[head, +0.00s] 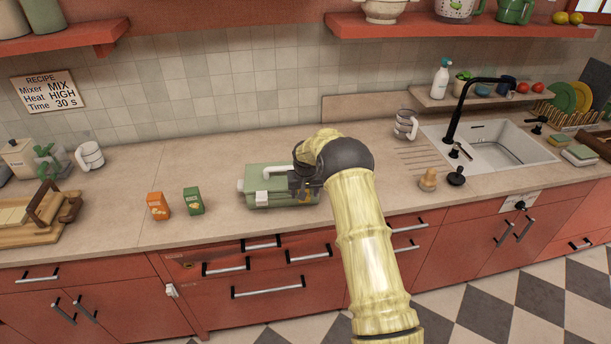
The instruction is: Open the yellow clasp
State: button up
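A green box-like canister (276,197) lies on the countertop, left of my arm. A white clasp (262,198) shows on its front, left of middle. I see no yellow clasp; the right end of the canister is partly hidden behind my gripper and arm. My dark gripper (303,183) is at the canister's right part, very close to it. Whether it touches, and whether its fingers are open or shut, I cannot tell.
An orange carton (157,206) and a green carton (193,201) stand left of the canister. A metal mug (405,125) stands behind, near the sink (497,148). A wooden stopper-like item (428,180) is to the right. The counter behind the canister is clear.

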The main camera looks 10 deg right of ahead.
jog(key=b+v, duration=0.5)
jog(key=v, duration=1.1)
jog(key=shift+r, duration=0.2)
jog(key=shift+s, duration=0.1)
jog(key=s+f, duration=0.2)
jog(key=s, duration=1.5)
jog(key=s+f, duration=0.2)
jog(key=s, duration=1.6)
jog(key=shift+d+n, duration=0.2)
jog(key=shift+n, duration=0.2)
